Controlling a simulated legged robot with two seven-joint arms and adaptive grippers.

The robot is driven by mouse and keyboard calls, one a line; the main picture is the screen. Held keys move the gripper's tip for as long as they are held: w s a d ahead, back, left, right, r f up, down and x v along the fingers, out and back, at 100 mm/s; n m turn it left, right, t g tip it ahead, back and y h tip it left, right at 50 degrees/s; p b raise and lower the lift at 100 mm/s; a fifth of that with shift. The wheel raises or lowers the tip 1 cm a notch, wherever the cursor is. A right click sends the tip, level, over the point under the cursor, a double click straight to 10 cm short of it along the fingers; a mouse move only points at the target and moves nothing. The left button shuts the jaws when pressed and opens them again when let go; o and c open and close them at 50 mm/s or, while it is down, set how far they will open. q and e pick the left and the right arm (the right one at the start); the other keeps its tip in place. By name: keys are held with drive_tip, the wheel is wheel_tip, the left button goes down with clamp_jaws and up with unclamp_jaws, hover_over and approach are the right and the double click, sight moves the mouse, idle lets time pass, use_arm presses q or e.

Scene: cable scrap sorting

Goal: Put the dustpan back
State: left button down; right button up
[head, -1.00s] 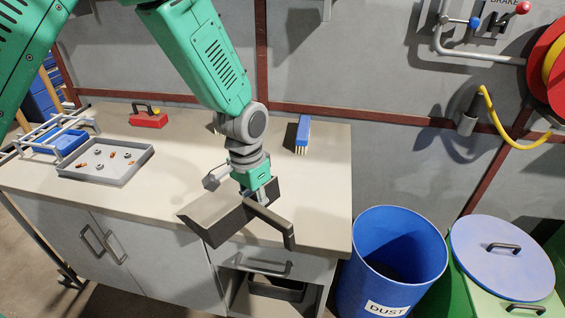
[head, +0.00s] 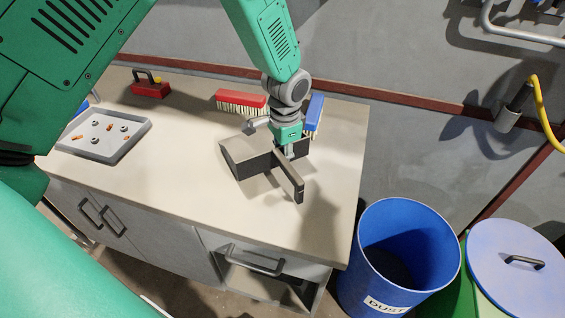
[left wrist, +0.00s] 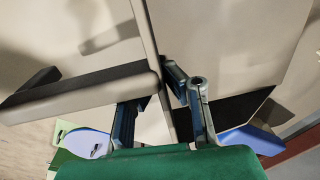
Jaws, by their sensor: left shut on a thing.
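The dark grey dustpan (head: 246,160) is over the right part of the workbench, its handle (head: 290,182) pointing toward the front right. My left gripper (head: 288,152) comes down from above and is shut on the dustpan near its handle. I cannot tell whether the dustpan touches the bench top. My right gripper is not in view.
A red brush (head: 242,101) and a blue brush (head: 316,108) stand behind the dustpan. A drawer (head: 255,262) is partly open. A blue dust bin (head: 372,245) stands right.

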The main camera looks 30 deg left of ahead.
use_arm(q)
drive_tip(key=shift+s+d+f, duration=0.1)
drive_tip(key=shift+d+f, duration=0.15)
drive_tip(key=shift+f, duration=0.35)
drive_tip(key=shift+d+f, duration=0.25)
drive_tip(key=shift+f, duration=0.3)
drive_tip(key=shift+d+f, duration=0.15)
drive_tip(key=shift+f, duration=0.1)
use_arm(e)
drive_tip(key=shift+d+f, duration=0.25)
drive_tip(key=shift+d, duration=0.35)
use_arm(q)
drive_tip(key=c, duration=1.8)
unclamp_jaws()
drive_tip(key=shift+a, duration=0.3)
drive_tip(key=shift+o, duration=0.4)
drive_tip(key=shift+a+f, duration=0.1)
drive_tip(key=shift+a, duration=0.25)
drive_tip(key=shift+d+r, duration=0.25)
drive_tip(key=shift+r, duration=0.1)
wheel_tip(320, 180, up, 11)
drive_tip(key=shift+s+d+r, duration=0.2)
drive_tip(key=shift+d, duration=0.1)
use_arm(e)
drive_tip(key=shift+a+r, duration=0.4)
